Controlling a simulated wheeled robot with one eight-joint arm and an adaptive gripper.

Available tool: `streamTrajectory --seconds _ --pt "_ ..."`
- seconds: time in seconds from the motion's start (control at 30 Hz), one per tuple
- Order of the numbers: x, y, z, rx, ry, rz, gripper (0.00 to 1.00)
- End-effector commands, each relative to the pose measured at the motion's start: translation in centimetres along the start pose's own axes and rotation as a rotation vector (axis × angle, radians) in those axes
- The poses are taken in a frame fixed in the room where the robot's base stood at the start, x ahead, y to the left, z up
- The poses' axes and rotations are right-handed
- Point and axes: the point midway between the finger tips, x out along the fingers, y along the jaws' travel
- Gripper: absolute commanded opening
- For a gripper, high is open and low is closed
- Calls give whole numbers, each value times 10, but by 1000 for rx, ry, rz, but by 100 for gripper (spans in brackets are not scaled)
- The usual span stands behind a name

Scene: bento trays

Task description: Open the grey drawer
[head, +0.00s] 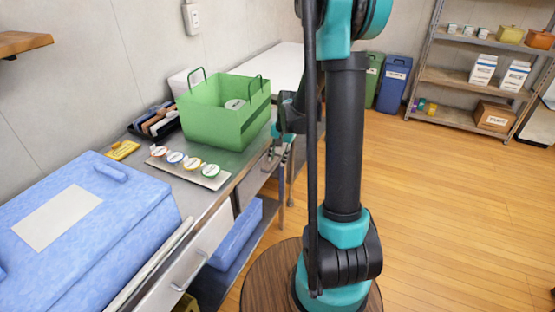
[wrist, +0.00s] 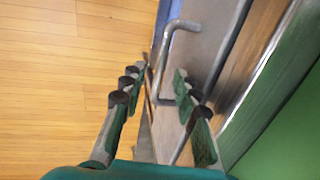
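The grey drawer (wrist: 208,45) shows in the wrist view as a grey front with a bent metal bar handle (wrist: 164,55). In the head view the drawer front (head: 255,178) is under the worktop below the green bin, partly hidden by my gripper; it looks closed. My gripper (wrist: 156,77) is open, with its fingers apart and nothing held. The lower part of the handle shows between the two fingertips in the wrist view; I cannot tell whether they touch it. In the head view my gripper (head: 280,152) is at the drawer front.
A green bin (head: 215,122) stands on the metal worktop (head: 215,200), with a tray of several round labelled containers (head: 188,168) in front. A white drawer (head: 180,278) with a handle is nearer. A blue box (head: 235,235) sits on the lower shelf. The wooden floor to the right is clear.

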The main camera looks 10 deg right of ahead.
Motion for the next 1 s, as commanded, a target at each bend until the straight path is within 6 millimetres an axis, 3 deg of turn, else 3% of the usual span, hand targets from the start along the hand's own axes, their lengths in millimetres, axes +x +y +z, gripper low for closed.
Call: streamTrajectory --seconds 0.4,0.67,1.0 --pt "8 0 0 0 0 0 31" --pt "8 0 0 0 0 0 1" --pt "8 0 0 0 0 0 0"
